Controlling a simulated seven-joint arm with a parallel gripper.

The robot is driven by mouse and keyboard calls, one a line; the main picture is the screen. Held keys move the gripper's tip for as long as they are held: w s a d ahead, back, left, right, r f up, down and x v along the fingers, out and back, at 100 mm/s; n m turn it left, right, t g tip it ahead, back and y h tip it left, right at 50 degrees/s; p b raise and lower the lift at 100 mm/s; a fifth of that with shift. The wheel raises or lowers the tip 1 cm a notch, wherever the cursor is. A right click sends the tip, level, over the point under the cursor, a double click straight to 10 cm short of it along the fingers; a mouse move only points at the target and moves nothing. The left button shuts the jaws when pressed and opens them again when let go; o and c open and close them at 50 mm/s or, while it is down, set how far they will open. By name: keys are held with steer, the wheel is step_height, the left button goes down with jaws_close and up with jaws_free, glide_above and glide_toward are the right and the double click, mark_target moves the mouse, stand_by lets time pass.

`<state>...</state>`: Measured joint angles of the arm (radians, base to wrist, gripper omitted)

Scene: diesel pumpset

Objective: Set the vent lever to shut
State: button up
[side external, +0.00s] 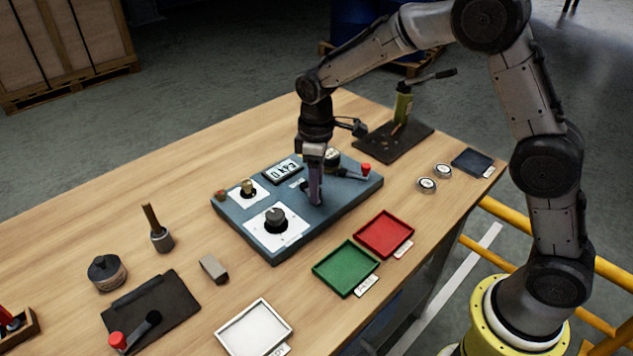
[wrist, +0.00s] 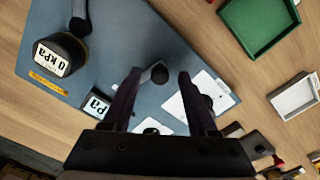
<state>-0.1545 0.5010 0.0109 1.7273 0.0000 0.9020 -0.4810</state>
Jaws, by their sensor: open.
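The blue-grey panel (side external: 345,200) lies on the wooden table; it also fills the left of the wrist view (wrist: 115,40). A grey lever with a red knob (side external: 366,168) is at its right end; a grey arm beside the 0 kPa gauge (wrist: 56,56) in the wrist view (wrist: 78,22) looks like the same lever, its knob out of frame. My gripper (side external: 316,200) is open and points down low over the panel. In the wrist view, a short dark-ended lever (wrist: 158,74) shows between the fingertips; contact cannot be told. I cannot read which lever is the vent.
A dark knob (side external: 275,217) and a brass knob (side external: 247,187) stand on white plates on the panel. A display box (side external: 283,170) stands behind. Green (side external: 346,268), red (side external: 384,232) and white (side external: 253,328) trays lie in front. Free tabletop is left of the panel.

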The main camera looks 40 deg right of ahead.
steer(key=shift+c, duration=0.2)
jaws_close()
steer(key=shift+a, duration=0.1)
steer(key=m, duration=0.1)
steer(key=a+m, duration=0.1)
steer(key=shift+w+m, duration=0.2)
steer(key=shift+m, duration=0.1)
steer(key=m, duration=0.1)
steer(key=w+a+m, duration=0.1)
steer(key=m, duration=0.1)
steer(key=shift+a+m, duration=0.25)
steer(key=shift+m, duration=0.05)
steer(key=shift+w+a+m, duration=0.2)
steer(key=shift+w+m, duration=0.2)
steer(key=shift+m, duration=0.45)
steer(key=shift+w+a+m, duration=0.2)
steer(key=shift+w+m, duration=0.15)
steer(key=shift+m, duration=0.55)
steer(key=shift+w+a+m, duration=0.2)
steer(key=shift+w+m, duration=0.2)
steer(key=shift+m, duration=0.45)
